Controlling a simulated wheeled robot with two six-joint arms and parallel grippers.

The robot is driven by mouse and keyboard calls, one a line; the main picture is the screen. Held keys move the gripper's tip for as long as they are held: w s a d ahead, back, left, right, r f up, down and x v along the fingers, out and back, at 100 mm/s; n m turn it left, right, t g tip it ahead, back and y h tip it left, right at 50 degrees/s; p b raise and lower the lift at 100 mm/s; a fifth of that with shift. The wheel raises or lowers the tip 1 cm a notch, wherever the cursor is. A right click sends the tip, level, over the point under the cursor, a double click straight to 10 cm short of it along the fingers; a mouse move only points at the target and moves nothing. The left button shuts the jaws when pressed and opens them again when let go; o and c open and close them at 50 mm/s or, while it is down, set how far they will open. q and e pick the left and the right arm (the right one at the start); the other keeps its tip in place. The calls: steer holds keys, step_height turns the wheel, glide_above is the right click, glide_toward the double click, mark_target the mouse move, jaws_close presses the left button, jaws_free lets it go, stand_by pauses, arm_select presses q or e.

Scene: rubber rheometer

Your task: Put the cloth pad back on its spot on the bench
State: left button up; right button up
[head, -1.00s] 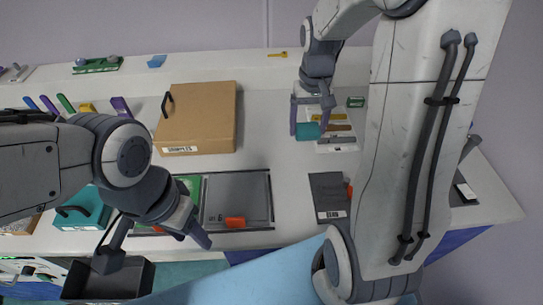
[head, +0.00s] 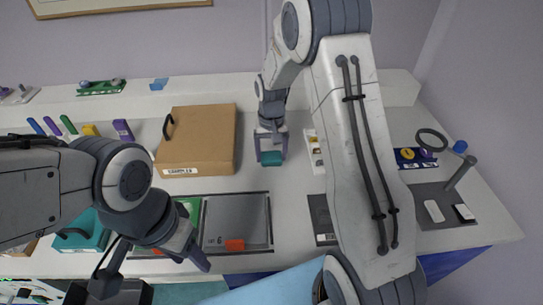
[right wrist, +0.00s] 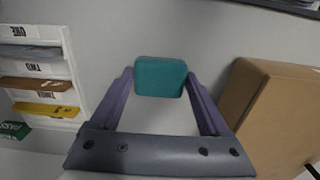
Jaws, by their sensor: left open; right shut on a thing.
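The teal cloth pad (head: 271,158) is between the fingers of my right gripper (head: 271,154), over the pale bench between the cardboard box and the small white rack. In the right wrist view the pad (right wrist: 161,77) sits at the fingertips of my right gripper (right wrist: 160,85), which is shut on it. I cannot tell whether the pad touches the bench. My left gripper (head: 154,272) is open and empty, near the bench's front edge at the left.
The cardboard box (head: 204,126) stands just left of the pad, also in the right wrist view (right wrist: 265,105). A white rack with labelled slots (right wrist: 40,70) stands on the other side. A grey tray (head: 235,215) lies in front.

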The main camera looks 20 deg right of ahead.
steer(key=shift+f, duration=0.8)
steer(key=shift+f, duration=0.2)
steer(key=o, duration=1.2)
steer(key=shift+c, duration=0.2)
steer(key=shift+r, duration=0.1)
